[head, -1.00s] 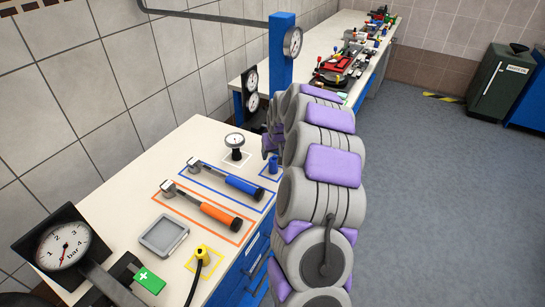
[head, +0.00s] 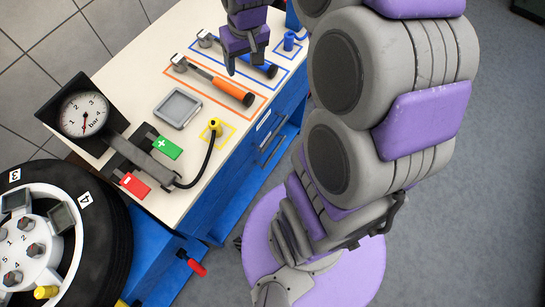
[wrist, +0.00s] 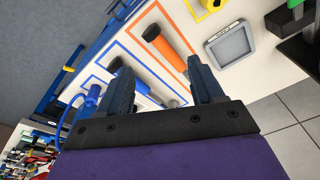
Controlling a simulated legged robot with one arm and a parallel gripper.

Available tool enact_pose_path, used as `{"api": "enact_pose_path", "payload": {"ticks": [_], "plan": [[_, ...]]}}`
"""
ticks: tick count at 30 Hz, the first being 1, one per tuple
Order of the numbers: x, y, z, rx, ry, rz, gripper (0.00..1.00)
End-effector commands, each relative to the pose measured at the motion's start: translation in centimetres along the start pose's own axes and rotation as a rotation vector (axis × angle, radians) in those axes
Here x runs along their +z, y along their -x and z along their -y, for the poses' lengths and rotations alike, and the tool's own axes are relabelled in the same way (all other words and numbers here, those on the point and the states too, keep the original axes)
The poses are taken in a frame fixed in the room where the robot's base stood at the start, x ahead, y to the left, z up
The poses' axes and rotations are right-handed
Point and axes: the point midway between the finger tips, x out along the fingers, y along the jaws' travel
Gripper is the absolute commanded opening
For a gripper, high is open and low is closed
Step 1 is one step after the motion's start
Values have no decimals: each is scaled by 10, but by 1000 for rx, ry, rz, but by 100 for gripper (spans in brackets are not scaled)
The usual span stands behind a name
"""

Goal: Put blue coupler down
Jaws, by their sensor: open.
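The blue coupler (head: 289,41) stands upright on the white bench top, inside a small blue-outlined square near the bench edge. It also shows in the wrist view (wrist: 93,94), left of my fingers and apart from them. My gripper (head: 243,69) is open and empty, held over the bench above the blue-handled tool. In the wrist view its two dark blue fingers stand wide apart (wrist: 160,70), with nothing between them but the bench and tools beyond.
The blue-handled tool (head: 262,68) and orange-handled tool (head: 225,87) lie in outlined areas. A grey tray (head: 178,107), yellow coupler (head: 214,125) with a black hose, and pressure gauge (head: 84,114) are nearer. A wheel (head: 105,250) stands front left. Grey floor is free at right.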

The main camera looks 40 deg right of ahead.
Motion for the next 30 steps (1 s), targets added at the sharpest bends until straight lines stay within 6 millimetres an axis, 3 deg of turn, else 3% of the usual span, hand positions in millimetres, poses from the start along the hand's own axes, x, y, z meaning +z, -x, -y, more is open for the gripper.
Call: {"api": "enact_pose_path", "payload": {"ticks": [1, 6, 12, 15, 18, 21, 30], "plan": [[23, 8, 16, 0, 24, 21, 67], [100, 26, 49, 11, 76, 114, 67], [191, 36, 67, 33, 105, 218, 67], [225, 39, 69, 42, 109, 258, 67], [249, 39, 70, 48, 110, 286, 67], [260, 39, 69, 50, 109, 298, 67], [263, 39, 69, 50, 108, 303, 67]]}}
